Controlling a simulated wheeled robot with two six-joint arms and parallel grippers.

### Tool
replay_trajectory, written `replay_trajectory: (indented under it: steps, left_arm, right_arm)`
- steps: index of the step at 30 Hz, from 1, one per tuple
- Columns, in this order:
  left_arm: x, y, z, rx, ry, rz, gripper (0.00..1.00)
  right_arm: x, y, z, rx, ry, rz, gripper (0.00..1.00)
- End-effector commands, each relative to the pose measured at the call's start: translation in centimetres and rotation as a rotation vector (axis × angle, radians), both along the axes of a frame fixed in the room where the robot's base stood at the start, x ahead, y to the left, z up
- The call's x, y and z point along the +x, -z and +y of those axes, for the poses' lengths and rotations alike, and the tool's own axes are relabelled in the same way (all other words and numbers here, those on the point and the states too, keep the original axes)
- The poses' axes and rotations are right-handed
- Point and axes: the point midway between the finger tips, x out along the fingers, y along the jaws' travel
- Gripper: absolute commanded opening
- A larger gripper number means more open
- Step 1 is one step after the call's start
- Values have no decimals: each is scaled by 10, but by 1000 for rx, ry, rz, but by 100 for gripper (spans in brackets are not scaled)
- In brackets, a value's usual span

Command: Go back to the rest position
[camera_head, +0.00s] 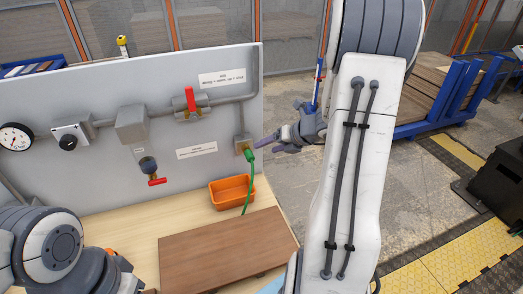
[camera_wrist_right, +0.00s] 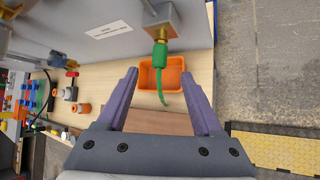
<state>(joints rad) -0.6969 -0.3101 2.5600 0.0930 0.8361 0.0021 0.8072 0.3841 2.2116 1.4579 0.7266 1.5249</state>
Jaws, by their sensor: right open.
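My right gripper (camera_head: 270,145) is open and reaches in from the right, in front of the right end of the grey panel (camera_head: 225,120). In the right wrist view its two purple fingers (camera_wrist_right: 160,77) stand apart with nothing gripped between them. A green plug with a hanging green cable (camera_head: 249,155) sits on the brass fitting at the panel's right end. In the wrist view the green plug (camera_wrist_right: 160,55) shows beyond the fingertips. My left arm shows at the lower left of the head view, but its fingers do not show.
An orange bin (camera_head: 232,204) stands on the wooden bench near the panel. A brown board (camera_head: 225,250) lies in front of it. The panel carries a gauge (camera_head: 16,138), a red-handled valve (camera_head: 191,101) and a lower red-handled tap (camera_head: 157,182). A blue rack (camera_head: 440,112) stands behind at right.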

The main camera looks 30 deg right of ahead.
Motion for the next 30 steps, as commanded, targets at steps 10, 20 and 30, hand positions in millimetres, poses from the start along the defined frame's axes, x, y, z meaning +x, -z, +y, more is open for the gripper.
replay_trajectory:
  steps: [10,20,30]
  left_arm:
    - [0,0,0,0,0,0,50]
    - [0,0,0,0,0,0,50]
    - [0,7,0,0,0,0,50]
  right_arm:
    - [-9,-7,-2,1,0,2,68]
    - [-7,-8,5,-12,-30,0,68]
    - [-33,-19,198,-467,-1082,-141,68]
